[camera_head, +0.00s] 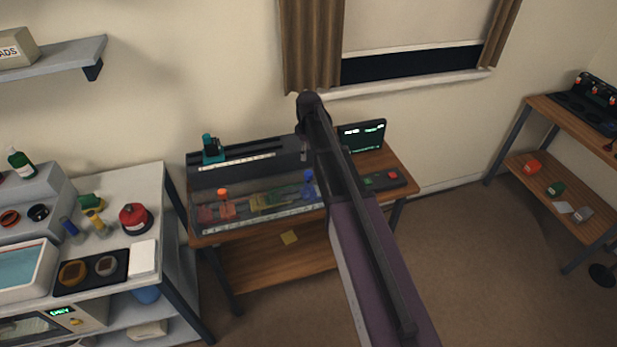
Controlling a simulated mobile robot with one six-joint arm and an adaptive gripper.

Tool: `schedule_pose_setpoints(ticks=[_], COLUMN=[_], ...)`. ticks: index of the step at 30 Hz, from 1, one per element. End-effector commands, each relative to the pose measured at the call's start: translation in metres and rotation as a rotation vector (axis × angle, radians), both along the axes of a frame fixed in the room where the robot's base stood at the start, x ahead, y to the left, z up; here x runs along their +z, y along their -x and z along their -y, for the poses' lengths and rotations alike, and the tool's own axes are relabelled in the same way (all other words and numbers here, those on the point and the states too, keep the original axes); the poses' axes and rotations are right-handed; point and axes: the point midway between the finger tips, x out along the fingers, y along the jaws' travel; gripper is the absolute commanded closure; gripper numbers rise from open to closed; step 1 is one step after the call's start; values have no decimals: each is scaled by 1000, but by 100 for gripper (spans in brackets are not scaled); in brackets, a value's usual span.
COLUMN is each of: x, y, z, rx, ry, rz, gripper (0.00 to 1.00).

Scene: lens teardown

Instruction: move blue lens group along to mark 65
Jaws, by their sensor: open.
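The blue lens group (308,186) stands upright near the right end of a long clear-topped optical bench (210,190) on a wooden table. A pale scale strip (250,222) runs along the bench's front edge, but its numbers are too small to read, so I cannot tell which mark the blue group is at. Left of it are a yellow-green group (268,201) and a red group (227,207). My arm crosses the view from the lower right, ending just above and behind the blue group. I cannot make out my gripper's fingers; my arm hides that area.
A dark rail (262,156) with a teal device (212,150) stands behind the bench. A lit screen (362,136) and a control box (383,180) sit at right. A cluttered white workbench (150,190) stands at left.

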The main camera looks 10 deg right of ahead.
Motion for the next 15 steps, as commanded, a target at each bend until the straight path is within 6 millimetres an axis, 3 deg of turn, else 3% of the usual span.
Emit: schedule_pose_setpoints(ticks=[15], x=[-45], y=[0], z=[0], rx=[0], ry=[0], rz=[0], gripper=[24])
